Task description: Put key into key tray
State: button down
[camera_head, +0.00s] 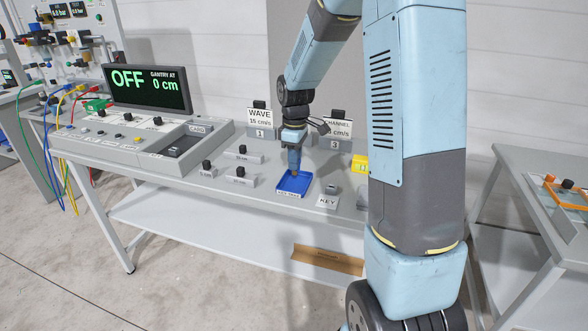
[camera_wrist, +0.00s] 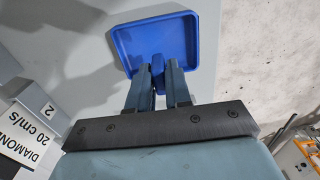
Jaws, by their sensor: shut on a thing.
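The key tray (camera_head: 303,187) is a shallow blue tray with a label on its front, on the grey bench. It also shows at the top of the wrist view (camera_wrist: 189,22). My gripper (camera_head: 294,169) points down with its fingertips over the tray; whether they touch its floor is unclear. In the wrist view my gripper (camera_wrist: 159,70) is shut on a small dark-blue thing (camera_wrist: 158,80), seemingly the key, mostly hidden between the fingers. The stand labelled KEY (camera_head: 327,202) is right of the tray.
An OFF display (camera_head: 147,88) stands at the bench's back left. Behind my gripper are the WAVE card stand (camera_head: 260,120) and another card stand. A DIAMOND block (camera_wrist: 28,125) shows at left in the wrist view. Small knobs (camera_head: 242,151) lie left of the tray.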

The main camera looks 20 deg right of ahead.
jog(key=shift+w+d+f, duration=0.1)
jog(key=shift+w+f, duration=0.05)
jog(key=shift+f, duration=1.55)
jog(key=shift+f, duration=0.15)
jog(key=c, duration=1.1)
grip_release()
jog(key=shift+o, duration=0.2)
